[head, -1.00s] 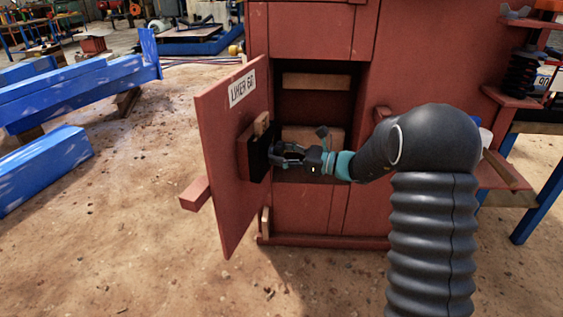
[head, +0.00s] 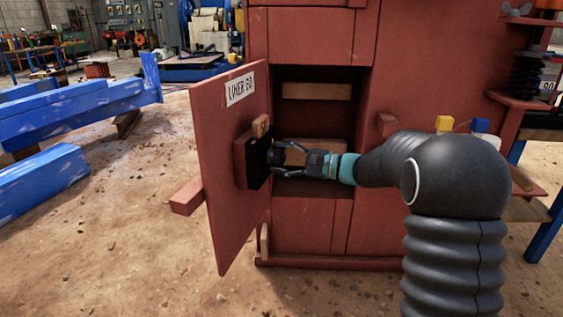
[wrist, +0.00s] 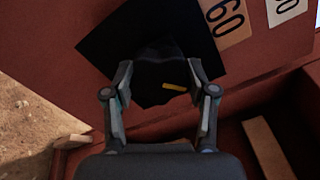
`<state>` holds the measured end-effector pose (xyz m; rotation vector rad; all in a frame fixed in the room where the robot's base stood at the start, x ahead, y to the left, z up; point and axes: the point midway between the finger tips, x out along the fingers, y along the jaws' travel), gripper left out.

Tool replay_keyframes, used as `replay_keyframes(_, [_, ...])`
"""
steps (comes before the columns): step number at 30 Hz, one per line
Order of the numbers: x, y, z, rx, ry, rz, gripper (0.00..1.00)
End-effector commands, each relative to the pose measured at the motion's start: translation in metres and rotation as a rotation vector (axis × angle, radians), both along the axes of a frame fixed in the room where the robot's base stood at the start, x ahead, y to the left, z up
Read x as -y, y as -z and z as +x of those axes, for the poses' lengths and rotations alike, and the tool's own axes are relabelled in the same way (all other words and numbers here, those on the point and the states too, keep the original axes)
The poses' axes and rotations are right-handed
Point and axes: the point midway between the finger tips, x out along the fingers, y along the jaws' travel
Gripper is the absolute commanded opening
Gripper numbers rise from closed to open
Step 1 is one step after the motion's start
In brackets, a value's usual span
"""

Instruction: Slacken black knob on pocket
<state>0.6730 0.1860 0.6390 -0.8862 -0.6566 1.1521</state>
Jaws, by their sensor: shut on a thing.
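The black knob (wrist: 155,72) is a dark lobed shape with a yellow mark, in front of a black plate (wrist: 110,42) in the wrist view. The plate faces the pocket (head: 241,168), a red-brown box on the inner side of the open red door (head: 222,135). My gripper (wrist: 162,72) is shut on the knob, one finger on each side. In the head view my gripper (head: 274,160) reaches the plate from the right, and the knob is small and dark between the fingers.
The red crusher housing (head: 445,85) has an open recess (head: 315,112) with wooden slats right of the door. Blue beams (head: 45,187) lie at left. Bare dirt floor is free in front.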

Motion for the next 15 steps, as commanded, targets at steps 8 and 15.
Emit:
replay_keyframes(8, [-0.0006,-0.0007,-0.0001,0.156,-0.001,-0.048,0.22])
replay_keyframes(15, [-0.0006,-0.0009,-0.0001,0.22,-0.001,-0.068,0.22])
